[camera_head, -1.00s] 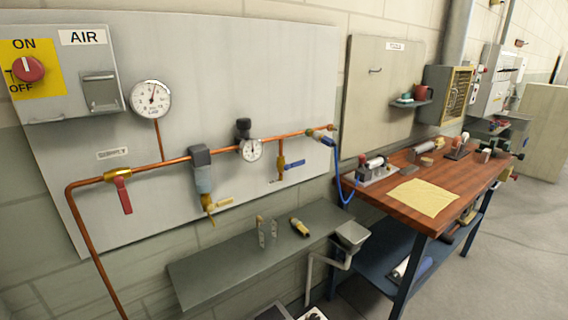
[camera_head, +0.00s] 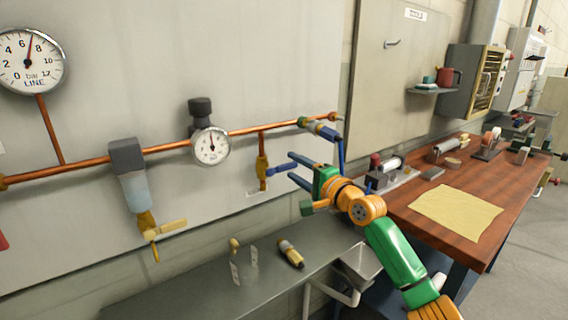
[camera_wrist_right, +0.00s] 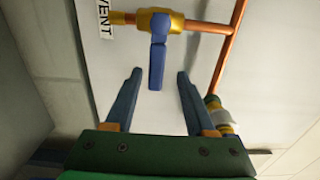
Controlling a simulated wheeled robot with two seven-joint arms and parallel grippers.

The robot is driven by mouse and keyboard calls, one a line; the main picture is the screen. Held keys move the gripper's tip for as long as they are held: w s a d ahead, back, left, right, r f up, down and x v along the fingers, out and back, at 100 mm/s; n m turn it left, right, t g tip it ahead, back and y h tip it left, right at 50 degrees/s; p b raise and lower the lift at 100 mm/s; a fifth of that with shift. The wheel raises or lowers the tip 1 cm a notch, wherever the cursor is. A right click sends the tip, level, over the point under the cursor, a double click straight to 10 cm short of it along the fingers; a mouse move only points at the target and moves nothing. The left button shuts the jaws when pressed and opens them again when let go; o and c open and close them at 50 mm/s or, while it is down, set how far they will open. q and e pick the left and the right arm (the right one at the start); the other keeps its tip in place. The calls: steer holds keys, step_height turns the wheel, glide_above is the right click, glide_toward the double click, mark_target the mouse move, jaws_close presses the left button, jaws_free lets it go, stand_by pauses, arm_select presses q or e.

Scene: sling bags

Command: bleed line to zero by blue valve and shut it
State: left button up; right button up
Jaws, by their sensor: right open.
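The blue valve's brass body (camera_head: 262,172) sits on a short drop pipe below the copper line. Its blue lever (camera_head: 279,168) points right, across the drop pipe. My right gripper (camera_head: 291,166) is open just right of the lever. In the right wrist view the lever (camera_wrist_right: 157,66) hangs between the two fingertips (camera_wrist_right: 158,75), with a gap on each side. The VENT label (camera_wrist_right: 103,18) is beside the valve. The line gauge (camera_head: 31,62) has its needle between 6 and 8 bar. My left gripper is not in view.
A smaller gauge (camera_head: 210,146) and a filter unit (camera_head: 132,180) with a yellow lever (camera_head: 165,227) sit left on the line. A grey shelf (camera_head: 200,291) holds small parts below. A wooden bench (camera_head: 408,228) stands right.

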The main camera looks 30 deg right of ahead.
mark_target(292, 166)
steer(key=shift+w+f, duration=0.15)
steer(key=shift+w, duration=0.6)
steer(key=shift+w+f, duration=0.15)
steer(key=shift+w, duration=0.6)
steer(key=shift+s+r, duration=0.1)
jaws_close()
